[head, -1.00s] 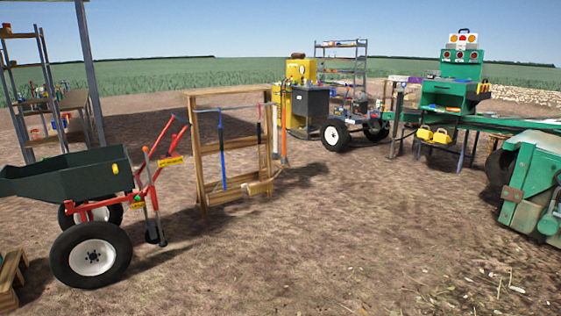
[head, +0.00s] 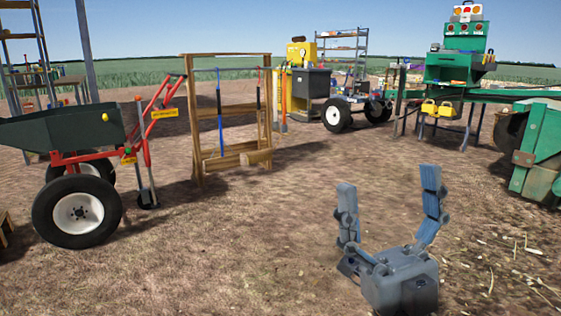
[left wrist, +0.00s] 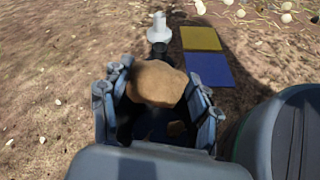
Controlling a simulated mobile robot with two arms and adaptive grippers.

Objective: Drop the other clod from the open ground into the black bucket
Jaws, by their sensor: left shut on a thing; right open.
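A brown, lumpy clod (left wrist: 157,84) shows in the left wrist view. My left gripper (left wrist: 160,92) is shut on it, with fingers on both sides. My left gripper is outside the head view. I cannot make out the black bucket for sure in either view.
A green cart with red handles (head: 60,130) stands at left, beside a wooden tool rack (head: 197,130). Green machinery (head: 540,150) is at right. The left wrist view shows a yellow panel (left wrist: 200,39) and a blue panel (left wrist: 207,70). The middle ground is open.

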